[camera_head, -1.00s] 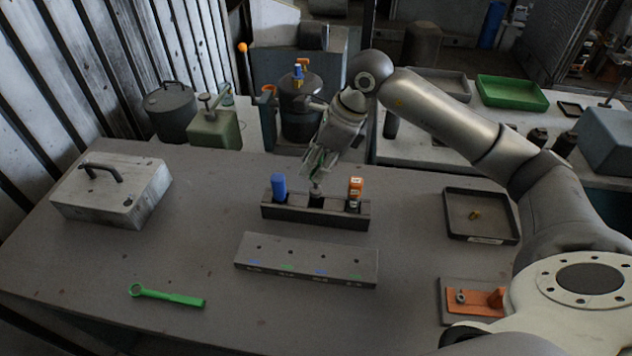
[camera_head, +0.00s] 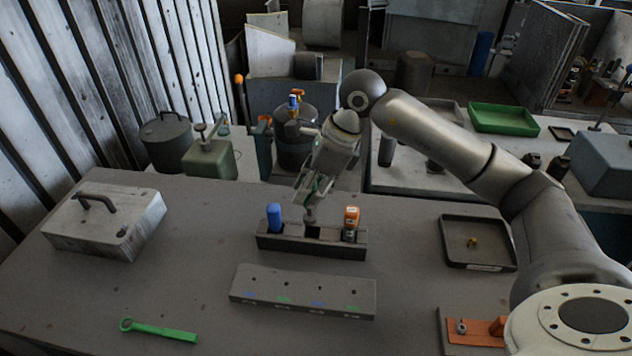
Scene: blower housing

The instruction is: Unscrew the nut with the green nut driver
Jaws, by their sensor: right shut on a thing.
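My right gripper (camera_head: 314,188) is shut on the green nut driver (camera_head: 311,212) above the middle of a dark tool holder (camera_head: 268,241). Only a little green shows between the fingers, and the grey shaft points down, its tip just over the middle slot. A blue-handled tool (camera_head: 274,217) and an orange-handled tool (camera_head: 351,222) stand in the slots on either side. A small grey nut (camera_head: 461,326) sits on an orange fixture (camera_head: 480,330) at the lower right, partly covered by my arm. My left gripper is not in view.
A grey block with holes and coloured marks (camera_head: 302,291) lies in front of the holder. A green wrench (camera_head: 160,331) lies front left, a grey case (camera_head: 107,222) left. A black tray (camera_head: 463,262) with a small brass part (camera_head: 472,242) is right. The table between is clear.

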